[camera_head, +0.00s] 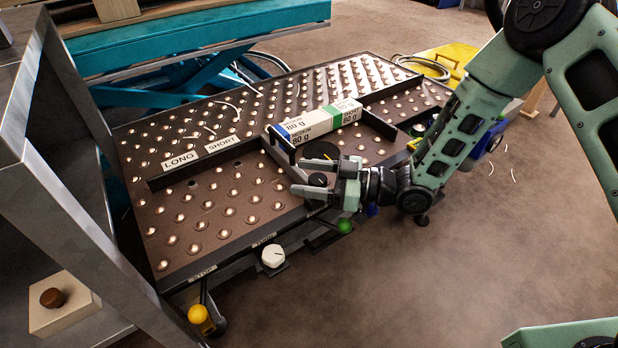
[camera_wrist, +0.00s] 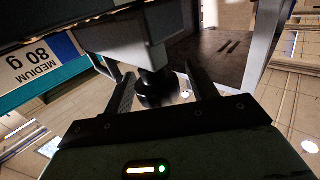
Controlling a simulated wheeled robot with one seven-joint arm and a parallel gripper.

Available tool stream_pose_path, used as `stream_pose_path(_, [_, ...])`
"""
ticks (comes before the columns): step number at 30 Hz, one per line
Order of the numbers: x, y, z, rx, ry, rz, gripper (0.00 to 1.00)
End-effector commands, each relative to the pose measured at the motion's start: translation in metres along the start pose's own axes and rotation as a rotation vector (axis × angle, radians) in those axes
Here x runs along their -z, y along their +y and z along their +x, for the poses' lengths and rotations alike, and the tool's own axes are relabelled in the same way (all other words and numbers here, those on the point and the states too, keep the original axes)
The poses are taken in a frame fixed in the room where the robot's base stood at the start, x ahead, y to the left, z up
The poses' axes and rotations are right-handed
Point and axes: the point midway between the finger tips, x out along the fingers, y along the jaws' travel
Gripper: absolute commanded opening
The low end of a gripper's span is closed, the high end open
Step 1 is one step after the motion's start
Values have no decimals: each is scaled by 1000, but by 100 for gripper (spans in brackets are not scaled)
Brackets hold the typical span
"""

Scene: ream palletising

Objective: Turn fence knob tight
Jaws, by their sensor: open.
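The fence knob (camera_head: 318,180) is a small black round knob at the near end of a grey fence bar (camera_head: 287,166) on the ball table. My gripper (camera_head: 298,177) reaches in from the right with its two fingers apart, one on each side of the knob. In the wrist view the black knob (camera_wrist: 156,90) sits between the open fingers (camera_wrist: 162,82), below a grey block. A gap seems to show beside each finger; contact is not clear. The knob's pointer or mark is too small to read.
A paper ream (camera_head: 316,121) marked 80 g lies against the fence.

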Motion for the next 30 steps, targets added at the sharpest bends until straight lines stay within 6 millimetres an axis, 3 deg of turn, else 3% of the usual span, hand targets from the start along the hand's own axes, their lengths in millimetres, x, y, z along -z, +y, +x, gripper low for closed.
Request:
stream_pose_path(5, [0, 0, 0, 0, 0, 0, 55])
stream_pose_path(9, [0, 0, 0, 0, 0, 0, 16])
stream_pose_path(10, [0, 0, 0, 0, 0, 0, 13])
stream_pose_path(20, [1, 0, -1, -32, 0, 2, 13])
stream_pose_path(30, [1, 3, -1, -243, -3, 6, 13])
